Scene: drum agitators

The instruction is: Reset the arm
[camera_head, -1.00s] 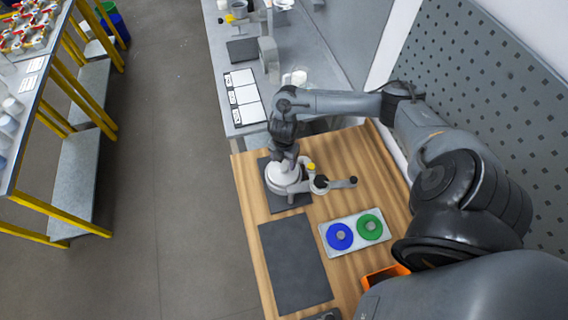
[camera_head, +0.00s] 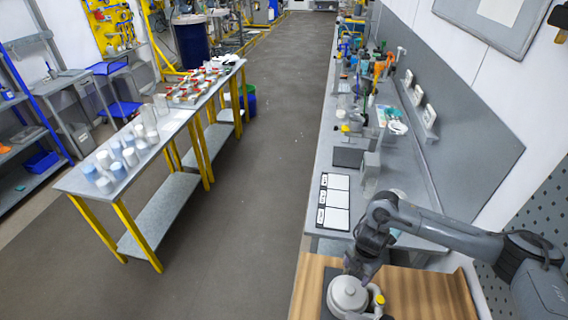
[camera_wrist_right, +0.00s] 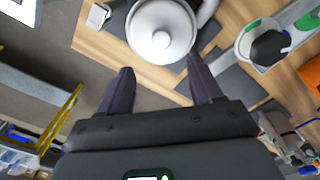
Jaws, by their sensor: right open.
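My right arm comes in from the right in the head view. Its gripper (camera_head: 360,270) points down just above a white round lidded vessel (camera_head: 348,296) on a dark pad at the wooden bench's left side. In the right wrist view the two dark fingers of the gripper (camera_wrist_right: 161,76) are spread apart with nothing between them. The white lid with its knob (camera_wrist_right: 161,38) lies just beyond the fingertips, apart from them. My left gripper is in neither view.
The wooden bench top (camera_head: 420,290) is cut off at the bottom of the head view. A grey workbench (camera_head: 328,155) with white cards and equipment runs behind it. A yellow-legged table (camera_head: 75,182) with cups and jars stands left across a clear floor (camera_head: 240,200).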

